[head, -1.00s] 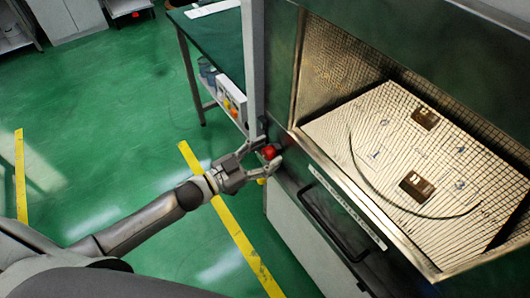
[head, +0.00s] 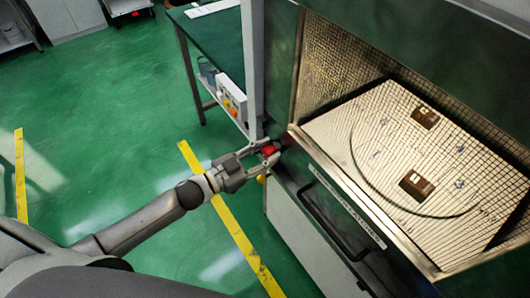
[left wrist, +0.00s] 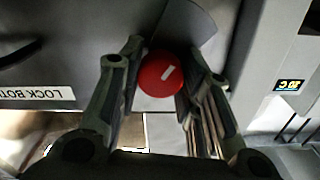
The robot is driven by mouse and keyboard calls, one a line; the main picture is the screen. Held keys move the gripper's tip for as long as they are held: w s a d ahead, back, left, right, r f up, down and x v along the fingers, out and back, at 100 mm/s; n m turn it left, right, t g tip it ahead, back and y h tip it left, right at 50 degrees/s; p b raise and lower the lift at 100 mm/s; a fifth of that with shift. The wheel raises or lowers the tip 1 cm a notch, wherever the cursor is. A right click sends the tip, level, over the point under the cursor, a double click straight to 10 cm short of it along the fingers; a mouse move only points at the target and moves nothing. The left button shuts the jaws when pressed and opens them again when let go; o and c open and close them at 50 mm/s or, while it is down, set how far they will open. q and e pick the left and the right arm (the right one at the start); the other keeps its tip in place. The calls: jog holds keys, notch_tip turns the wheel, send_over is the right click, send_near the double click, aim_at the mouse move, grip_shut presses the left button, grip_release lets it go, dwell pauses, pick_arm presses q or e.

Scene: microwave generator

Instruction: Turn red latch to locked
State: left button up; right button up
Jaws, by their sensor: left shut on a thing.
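The red latch (head: 268,150) is a round red knob with a white line on its face, on the front left corner of the grey machine. In the left wrist view the knob (left wrist: 161,74) sits between my left gripper's fingers, its white line tilted up to the right. My left gripper (head: 266,153) is shut on the knob, and the fingers hide part of its sides in the head view. A label reading "LOCK BOT..." (left wrist: 38,93) shows upside down left of the knob. My right gripper is not in view.
The open machine chamber (head: 400,150) with a gridded floor holds two brown blocks (head: 417,187). A black handle (head: 331,226) runs along the front panel. A green table (head: 212,45) stands behind. Green floor (head: 100,130) is clear at left.

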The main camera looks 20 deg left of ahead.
pick_arm(q)
jog(key=m, duration=0.3)
jog(key=shift+m, duration=0.4)
jog(key=m, duration=0.4)
jog(key=shift+f+m+b, duration=0.15)
jog(key=shift+m+b, duration=0.15)
jog(key=m+b, duration=0.1)
jog(key=m, duration=0.3)
jog(key=shift+m+b, duration=0.75)
jog(key=shift+m, duration=1.65)
jog(key=shift+s, duration=0.1)
jog(key=o, duration=1)
jog(key=shift+o, duration=0.2)
